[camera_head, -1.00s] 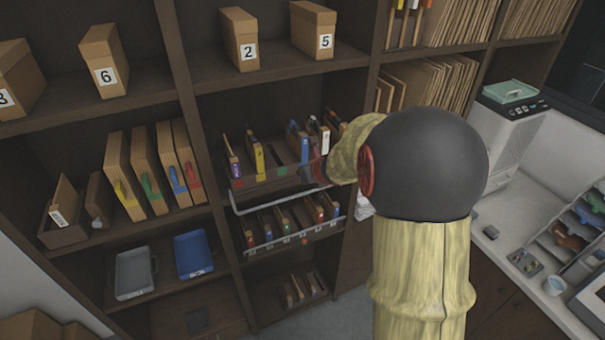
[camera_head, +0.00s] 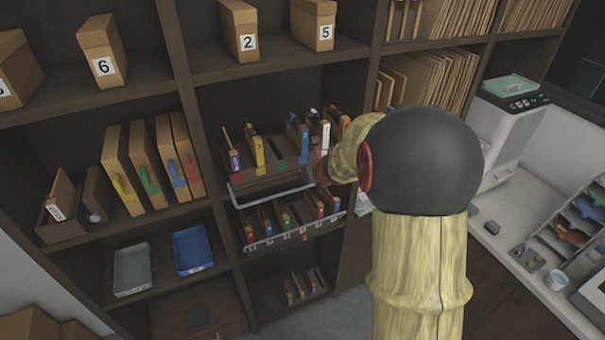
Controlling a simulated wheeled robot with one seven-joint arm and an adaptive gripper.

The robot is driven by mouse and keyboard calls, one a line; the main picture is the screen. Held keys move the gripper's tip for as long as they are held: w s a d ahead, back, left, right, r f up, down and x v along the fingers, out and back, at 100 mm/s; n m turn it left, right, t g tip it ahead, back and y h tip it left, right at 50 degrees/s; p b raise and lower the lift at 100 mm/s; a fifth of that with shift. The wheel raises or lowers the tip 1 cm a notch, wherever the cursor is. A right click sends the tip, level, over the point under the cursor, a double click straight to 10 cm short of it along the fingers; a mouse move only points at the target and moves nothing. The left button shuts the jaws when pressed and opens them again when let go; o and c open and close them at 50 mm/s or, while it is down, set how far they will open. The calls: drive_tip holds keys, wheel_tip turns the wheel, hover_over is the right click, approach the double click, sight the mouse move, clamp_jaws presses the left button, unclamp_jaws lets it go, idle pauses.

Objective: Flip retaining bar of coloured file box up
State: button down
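The coloured file box (camera_head: 262,182) sits on the middle shelf of the centre bay, with several files carrying coloured tabs standing in it. Its grey retaining bar (camera_head: 272,197) hangs low across the front, below the box's front edge. My arm reaches in from the right, and its large dark joint and pale sleeve hide the box's right side. My gripper (camera_head: 322,168) is at the right end of the box front, near the bar's right end. Its fingers are small and mostly hidden, so I cannot tell whether they are open or touch the bar.
A second file row with a lower rail (camera_head: 290,234) stands just below. A grey tray (camera_head: 133,270) and a blue tray (camera_head: 193,250) sit at lower left. Numbered boxes (camera_head: 240,30) stand above. A white machine (camera_head: 510,125) and counter are at right.

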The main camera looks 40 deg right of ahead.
drive_tip(key=s+a+r, duration=0.2)
drive_tip(key=s+r, duration=0.1)
drive_tip(key=s, duration=0.6)
drive_tip(key=shift+a, duration=0.1)
